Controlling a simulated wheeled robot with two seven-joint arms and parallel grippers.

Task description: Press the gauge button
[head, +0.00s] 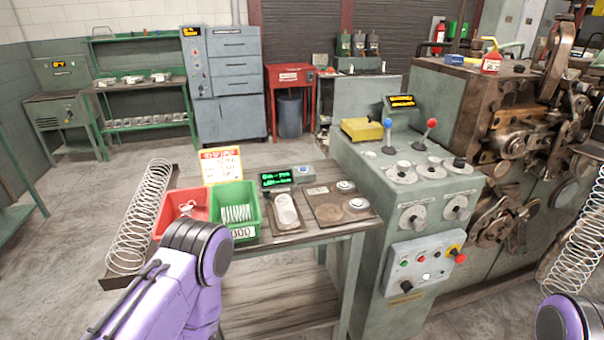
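A gauge with a green-lit display (277,180) stands on the work table (310,236). In front of the display is a dark base with a pale, rounded, elongated part (287,211) on it. I cannot tell which part is the gauge button. My purple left arm comes up from the bottom, in front of the table's left part; its gripper is not visible. Only a piece of my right arm shows at the bottom right corner, and its gripper is out of view.
A red bin (181,205) and a green bin (235,208) holding springs stand left of the gauge, before a sign (221,165). A brown plate (330,208) with round pieces lies right. A control console (408,190) with levers adjoins the table. A large spring (140,215) lies left.

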